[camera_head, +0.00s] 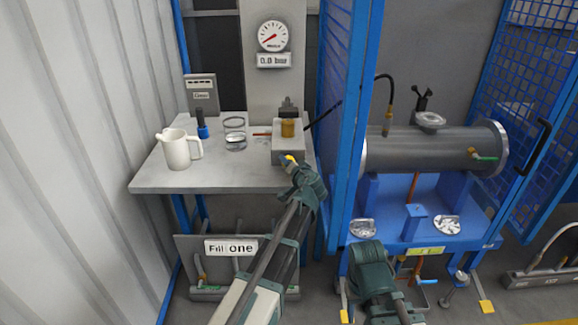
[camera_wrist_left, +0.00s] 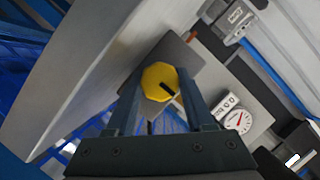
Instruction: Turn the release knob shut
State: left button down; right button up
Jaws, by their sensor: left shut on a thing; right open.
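The release knob (camera_wrist_left: 160,82) is yellow and faceted with a black mark. It sits between the two fingers of my left gripper (camera_wrist_left: 162,90), which is shut on it. In the head view the knob (camera_head: 290,158) shows as a small yellow spot at the front of the grey pump block (camera_head: 285,149) on the bench, with my left gripper (camera_head: 296,166) against it. My right gripper (camera_head: 367,250) is open in front of the blue stand, away from the knob; its fingertips are hard to make out.
A gauge (camera_head: 273,37) above the bench has a "0.0 bar" display (camera_head: 274,60). A blue mesh guard (camera_head: 347,80) separates the bench from the flanged shell (camera_head: 415,152).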

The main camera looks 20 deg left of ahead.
pick_arm(q)
jog(key=shift+s, duration=0.1)
dwell(0.3)
jog(key=shift+c, duration=1.4)
grip_release()
